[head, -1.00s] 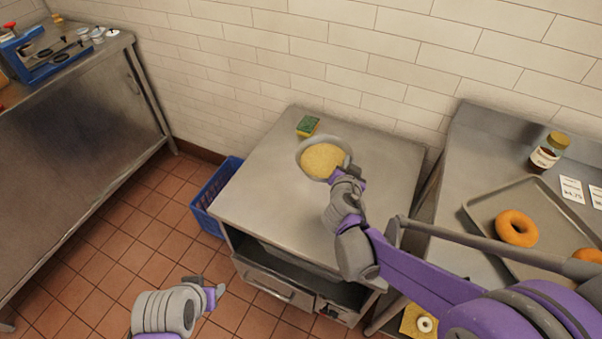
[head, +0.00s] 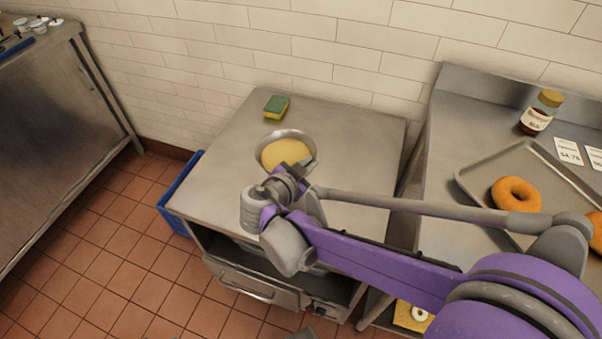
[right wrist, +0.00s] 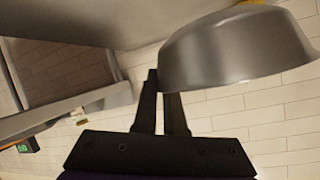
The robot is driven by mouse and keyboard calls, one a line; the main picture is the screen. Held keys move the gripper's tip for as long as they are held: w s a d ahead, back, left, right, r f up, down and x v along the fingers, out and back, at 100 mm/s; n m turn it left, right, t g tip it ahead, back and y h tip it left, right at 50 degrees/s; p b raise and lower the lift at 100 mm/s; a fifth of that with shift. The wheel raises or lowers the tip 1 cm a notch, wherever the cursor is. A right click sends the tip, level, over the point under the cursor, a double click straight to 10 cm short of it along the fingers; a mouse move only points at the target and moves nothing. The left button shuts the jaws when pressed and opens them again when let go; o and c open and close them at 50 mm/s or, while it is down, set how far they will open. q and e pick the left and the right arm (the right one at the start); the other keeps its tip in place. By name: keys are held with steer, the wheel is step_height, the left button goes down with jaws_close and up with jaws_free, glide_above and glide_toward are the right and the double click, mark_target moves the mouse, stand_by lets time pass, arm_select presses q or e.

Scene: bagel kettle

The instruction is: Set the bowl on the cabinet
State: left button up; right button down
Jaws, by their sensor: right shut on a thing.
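The bowl (head: 286,150) is round, silver, and shows a pale yellow inside in the head view. It is over the top of the grey metal cabinet (head: 345,125), in front of the sponge. My right gripper (head: 297,172) is shut on the bowl's near rim. In the right wrist view, which is upside down, the bowl (right wrist: 235,50) has its base close to the cabinet top (right wrist: 100,20); I cannot tell whether they touch. My left gripper's jaws do not show; only a small grey part is at the bottom edge.
A green and yellow sponge (head: 277,106) lies behind the bowl on the cabinet. To the right, a counter holds a tray (head: 477,176) with bagels (head: 516,194) and a jar (head: 540,112). A blue crate (head: 178,190) stands left of the cabinet. The cabinet's right top is clear.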

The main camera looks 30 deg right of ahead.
step_height(320, 180, down, 9)
steer(key=b, duration=0.3)
steer(key=c, duration=1.4)
jaws_free()
steer(key=shift+f, duration=0.15)
steer(key=o, duration=0.4)
steer(key=shift+r, duration=0.25)
steer(key=p+v, duration=0.2)
steer(key=v, duration=1)
steer(key=shift+p, duration=0.4)
